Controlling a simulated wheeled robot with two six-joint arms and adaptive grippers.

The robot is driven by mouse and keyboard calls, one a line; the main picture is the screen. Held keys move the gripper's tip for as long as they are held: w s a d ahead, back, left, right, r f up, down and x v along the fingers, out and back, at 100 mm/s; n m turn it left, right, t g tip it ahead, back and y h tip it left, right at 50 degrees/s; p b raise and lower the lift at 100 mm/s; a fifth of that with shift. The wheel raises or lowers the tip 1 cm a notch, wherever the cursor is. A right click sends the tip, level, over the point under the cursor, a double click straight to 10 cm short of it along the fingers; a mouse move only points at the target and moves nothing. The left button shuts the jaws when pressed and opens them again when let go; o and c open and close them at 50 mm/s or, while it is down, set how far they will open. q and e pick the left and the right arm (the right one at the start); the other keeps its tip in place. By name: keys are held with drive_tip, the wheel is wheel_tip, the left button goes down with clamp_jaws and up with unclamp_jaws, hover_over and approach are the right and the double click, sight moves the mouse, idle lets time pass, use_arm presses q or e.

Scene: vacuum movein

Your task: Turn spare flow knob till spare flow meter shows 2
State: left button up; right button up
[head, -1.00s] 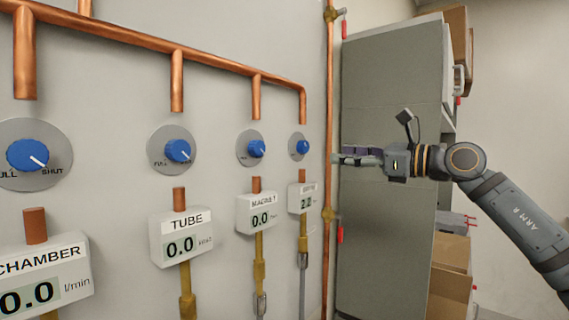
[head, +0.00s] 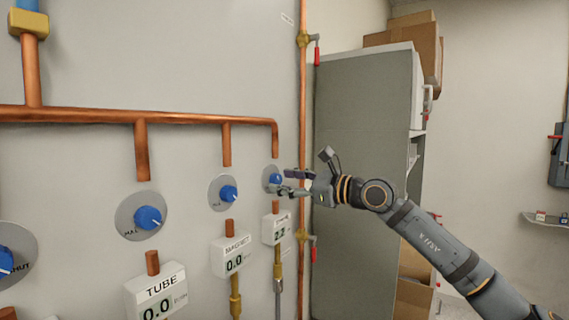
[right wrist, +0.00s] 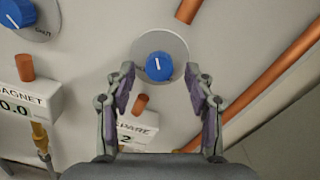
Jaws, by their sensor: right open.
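The spare flow knob is a blue round knob (head: 276,179) with a white pointer line, on a grey disc at the right end of the row. It also shows in the right wrist view (right wrist: 158,66), its line nearly upright. Below it, the white spare flow meter (head: 276,229) seems to read 2.2 in the head view; in the right wrist view (right wrist: 138,134) its display is partly hidden by my gripper. My right gripper (right wrist: 160,72) is open, with one finger on each side of the knob in the picture. I cannot tell whether either finger touches it. My left gripper is not in view.
The magnet knob (head: 223,193) and magnet meter (head: 233,257), reading 0.0, are to the left. The tube knob (head: 141,216) is farther left. A vertical copper pipe (head: 303,130) and a grey cabinet (head: 362,150) stand right of the spare knob.

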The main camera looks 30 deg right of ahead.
drive_tip(key=shift+w+a, duration=0.2)
drive_tip(key=shift+w, duration=0.25)
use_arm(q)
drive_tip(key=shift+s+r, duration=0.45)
use_arm(e)
drive_tip(key=shift+s, duration=0.1)
clamp_jaws()
drive_tip(key=shift+m, duration=1.6)
unclamp_jaws()
